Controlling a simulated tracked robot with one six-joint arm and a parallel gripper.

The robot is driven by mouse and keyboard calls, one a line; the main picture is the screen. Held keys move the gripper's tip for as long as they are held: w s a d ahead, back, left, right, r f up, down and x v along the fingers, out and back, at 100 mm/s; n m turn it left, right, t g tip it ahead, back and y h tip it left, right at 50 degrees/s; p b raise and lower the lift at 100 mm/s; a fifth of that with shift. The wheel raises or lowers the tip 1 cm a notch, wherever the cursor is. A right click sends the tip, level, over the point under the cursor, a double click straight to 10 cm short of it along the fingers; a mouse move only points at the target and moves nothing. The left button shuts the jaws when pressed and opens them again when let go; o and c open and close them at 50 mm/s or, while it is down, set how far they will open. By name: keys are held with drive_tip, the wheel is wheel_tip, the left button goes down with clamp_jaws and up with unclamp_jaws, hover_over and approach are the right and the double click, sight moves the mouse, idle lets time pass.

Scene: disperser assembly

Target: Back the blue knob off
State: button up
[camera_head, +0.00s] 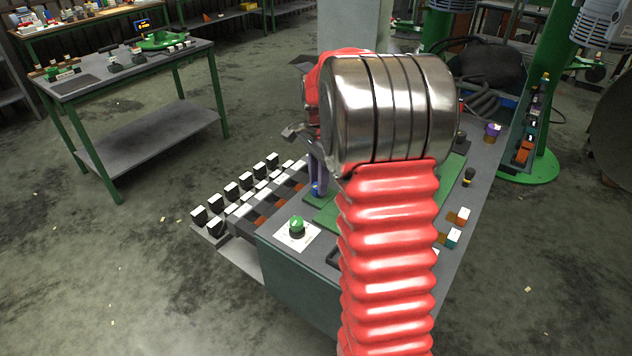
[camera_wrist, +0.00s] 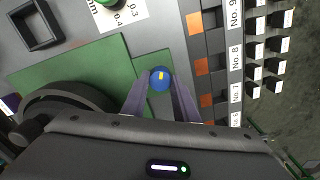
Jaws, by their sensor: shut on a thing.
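The blue knob (camera_wrist: 160,79) is a small round knob with a yellow mark on its face. It sits over a green panel in the wrist view. My gripper (camera_wrist: 161,88) has its two grey-purple fingers closed around the knob, one on each side. In the head view my gripper (camera_head: 317,184) points down at the bench beside my red arm, and a bit of the blue knob (camera_head: 316,190) shows at the fingertips. My arm hides much of the bench there.
A green knob (camera_head: 297,225) on a white scale card stands near the bench's front corner. Several black-and-white blocks (camera_head: 230,192) line the left side with number labels. A square dark frame (camera_wrist: 36,25) lies on the bench. A second table (camera_head: 130,65) stands back left, with open floor between.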

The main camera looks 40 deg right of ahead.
drive_tip(key=n, duration=0.4)
drive_tip(key=shift+s+d+f+n, duration=0.1)
drive_tip(key=shift+s+d+n, duration=0.1)
drive_tip(key=shift+n, duration=0.2)
drive_tip(key=n, duration=0.5)
drive_tip(key=shift+w, duration=0.1)
drive_tip(key=n, duration=0.5)
drive_tip(key=shift+n, duration=0.4)
drive_tip(key=n, duration=0.5)
drive_tip(key=shift+a, duration=0.15)
drive_tip(key=o, duration=1.1)
drive_tip(key=shift+w+a, duration=0.1)
drive_tip(key=shift+w, duration=0.05)
drive_tip(key=shift+c, duration=0.2)
